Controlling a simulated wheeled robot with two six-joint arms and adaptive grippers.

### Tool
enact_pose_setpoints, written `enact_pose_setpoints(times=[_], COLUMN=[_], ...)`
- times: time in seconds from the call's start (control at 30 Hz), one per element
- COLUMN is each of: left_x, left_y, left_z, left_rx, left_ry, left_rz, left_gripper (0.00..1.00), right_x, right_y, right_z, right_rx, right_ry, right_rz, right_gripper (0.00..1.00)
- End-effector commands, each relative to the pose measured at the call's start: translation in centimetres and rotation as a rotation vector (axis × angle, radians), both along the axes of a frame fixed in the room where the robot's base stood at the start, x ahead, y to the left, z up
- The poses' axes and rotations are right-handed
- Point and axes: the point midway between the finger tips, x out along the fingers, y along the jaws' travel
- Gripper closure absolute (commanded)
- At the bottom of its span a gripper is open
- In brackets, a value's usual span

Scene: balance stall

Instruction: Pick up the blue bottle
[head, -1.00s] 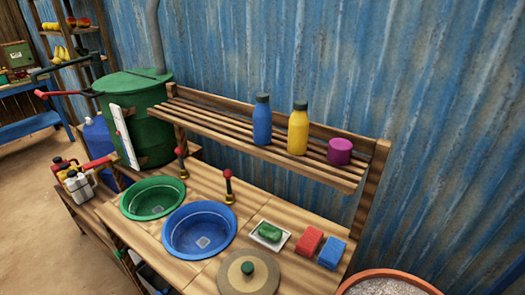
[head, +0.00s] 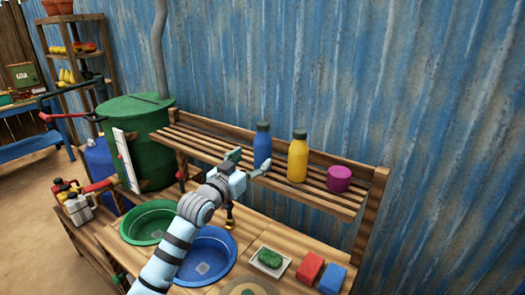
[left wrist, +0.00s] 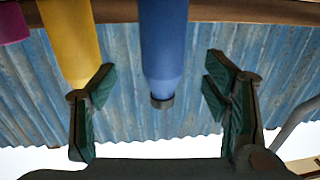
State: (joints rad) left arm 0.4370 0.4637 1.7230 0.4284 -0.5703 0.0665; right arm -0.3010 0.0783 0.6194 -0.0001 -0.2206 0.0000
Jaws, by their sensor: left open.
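The blue bottle (head: 262,146) with a dark cap stands upright on the slatted shelf (head: 320,192). It also shows in the left wrist view (left wrist: 164,45), upside down in that picture. My left gripper (head: 248,164) is open at the shelf's front edge, just left of and in front of the bottle. In the left wrist view the bottle lies between the two spread fingers of my left gripper (left wrist: 162,100), with gaps on both sides. No finger is seen touching it. My right gripper is in neither view.
A yellow bottle (head: 297,158) stands close to the right of the blue one, and a magenta cup (head: 339,179) stands beyond it. The corrugated wall (head: 400,100) rises behind the shelf. Below are a green basin (head: 150,222), a blue basin (head: 225,268) and sponges (head: 310,267).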

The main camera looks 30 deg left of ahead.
Motion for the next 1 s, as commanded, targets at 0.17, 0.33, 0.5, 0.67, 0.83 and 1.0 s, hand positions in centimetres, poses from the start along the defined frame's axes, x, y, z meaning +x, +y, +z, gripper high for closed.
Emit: enact_pose_setpoints(times=[0.17,0.33,0.5,0.67,0.83,1.0], left_x=[2.4,5.2,7.6,7.7,7.6,7.6], left_y=[-0.1,0.1,0.0,0.0,0.0,0.0], left_z=[-0.1,-0.5,-0.6,-0.6,-0.6,-0.6], left_rx=[0.0,-0.002,0.0,0.001,0.002,0.002], left_ry=[0.001,0.002,0.001,0.002,0.002,0.002], left_rz=[0.0,0.001,0.0,-0.001,0.0,0.0], left_gripper=[0.31,0.31,0.31,0.31,0.53,0.8], right_x=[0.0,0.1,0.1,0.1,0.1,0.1], right_y=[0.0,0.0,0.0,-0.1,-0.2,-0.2], right_z=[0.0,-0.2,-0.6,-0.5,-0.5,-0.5], right_rx=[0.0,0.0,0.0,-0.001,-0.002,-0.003], right_ry=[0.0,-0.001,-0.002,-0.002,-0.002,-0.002], right_rz=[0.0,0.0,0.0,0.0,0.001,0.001], right_gripper=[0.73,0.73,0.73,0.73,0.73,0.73])
